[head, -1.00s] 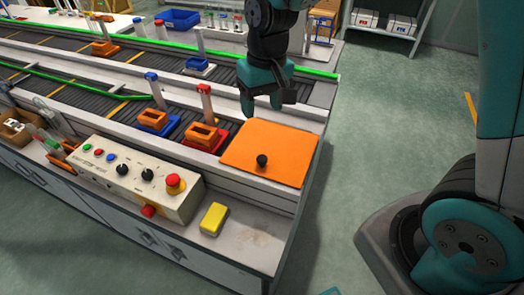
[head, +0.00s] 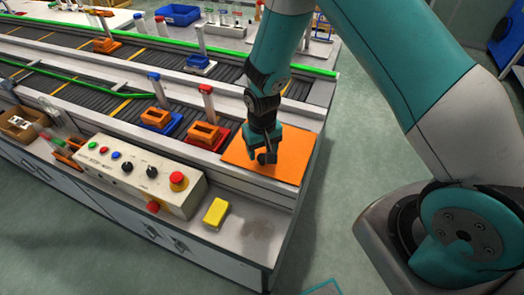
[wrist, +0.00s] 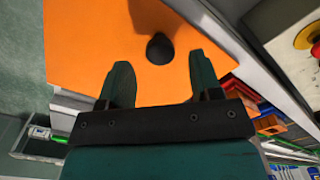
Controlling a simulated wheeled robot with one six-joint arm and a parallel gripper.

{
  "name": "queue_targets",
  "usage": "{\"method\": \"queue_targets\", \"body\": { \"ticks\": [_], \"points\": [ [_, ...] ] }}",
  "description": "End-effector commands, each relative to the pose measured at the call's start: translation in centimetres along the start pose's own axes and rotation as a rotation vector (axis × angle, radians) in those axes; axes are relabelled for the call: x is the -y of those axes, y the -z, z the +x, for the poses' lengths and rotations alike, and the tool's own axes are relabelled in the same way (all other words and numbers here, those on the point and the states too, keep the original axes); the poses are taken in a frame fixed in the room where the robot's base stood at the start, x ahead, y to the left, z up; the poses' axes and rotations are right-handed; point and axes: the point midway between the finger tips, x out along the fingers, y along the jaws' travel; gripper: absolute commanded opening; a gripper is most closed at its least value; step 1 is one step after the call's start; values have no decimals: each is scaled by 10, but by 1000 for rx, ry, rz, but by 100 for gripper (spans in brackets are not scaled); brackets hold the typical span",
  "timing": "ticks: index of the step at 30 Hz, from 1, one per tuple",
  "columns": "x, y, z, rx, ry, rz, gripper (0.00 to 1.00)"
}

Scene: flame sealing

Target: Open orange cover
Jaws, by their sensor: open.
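The orange cover (head: 292,160) lies flat and closed on the right end of the conveyor bench. It also fills much of the wrist view (wrist: 85,50). Its round black knob (wrist: 160,48) stands up from it, just beyond my fingertips and roughly centred between them in the wrist view. My gripper (head: 263,156) is open and empty above the cover. In the wrist view its two fingers (wrist: 160,75) are spread with a gap between them. In the head view my gripper largely hides the knob, so I cannot tell the height gap exactly.
A control panel (head: 140,180) with buttons and a red stop knob stands along the front edge. A yellow block (head: 215,213) lies right of it. Red (head: 222,137) and blue (head: 150,127) holders with orange blocks and tubes stand left of the cover.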

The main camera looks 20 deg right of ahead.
Motion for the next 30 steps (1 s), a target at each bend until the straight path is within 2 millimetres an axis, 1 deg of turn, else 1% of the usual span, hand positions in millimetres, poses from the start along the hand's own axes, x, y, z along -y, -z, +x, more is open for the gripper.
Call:
{"method": "queue_targets", "body": {
  "ticks": [3,6,10,16,17,18,23,24,25,30],
  "points": [
    [0,0,14,2,0,0,59],
    [0,0,22,0,0,0,59],
    [0,1,26,-1,0,0,59],
    [0,1,27,-1,1,0,59],
    [0,1,27,-1,1,0,56],
    [0,1,27,-1,0,0,47],
    [0,1,27,-1,1,0,10],
    [0,1,27,-1,1,0,1],
    [0,1,27,-1,1,0,0],
    [0,1,25,3,5,0,0]
  ]
}}
